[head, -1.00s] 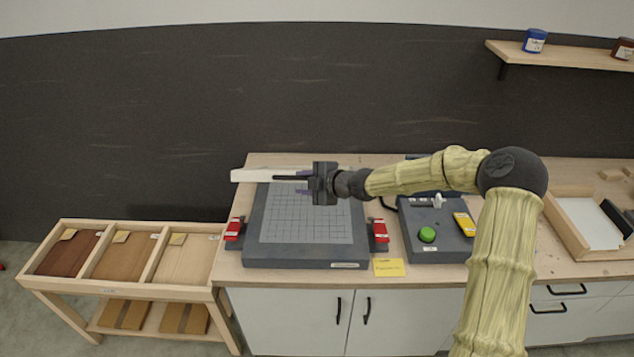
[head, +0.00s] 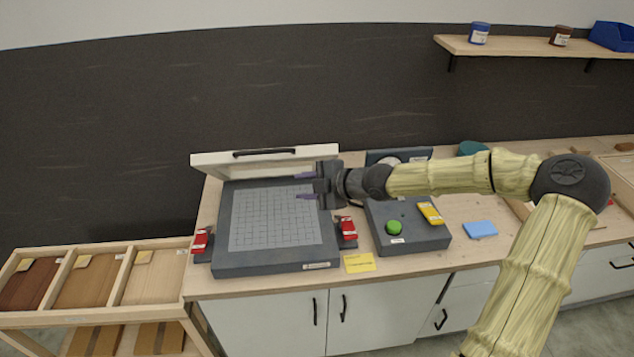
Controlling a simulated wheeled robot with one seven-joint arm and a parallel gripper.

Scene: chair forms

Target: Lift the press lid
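The press (head: 225,258) is a dark grey base with a pale gridded plate (head: 275,217) on the bench. Its white lid (head: 215,165) stands raised and tilted along the back of the base. A black handle (head: 265,153) runs along the lid's upper edge. Red latches stand beside the base at left (head: 201,240) and right (head: 347,230). My gripper (head: 306,186) points left, above the back right part of the base and in front of the lid's right end. Its purple-tipped fingers are apart with nothing between them.
A control box (head: 420,240) with a green button (head: 394,227) and a yellow item (head: 430,213) stands right of the press. A blue block (head: 480,229) lies farther right. A yellow note (head: 359,263) is at the front edge. A wooden sample rack (head: 100,302) stands left.

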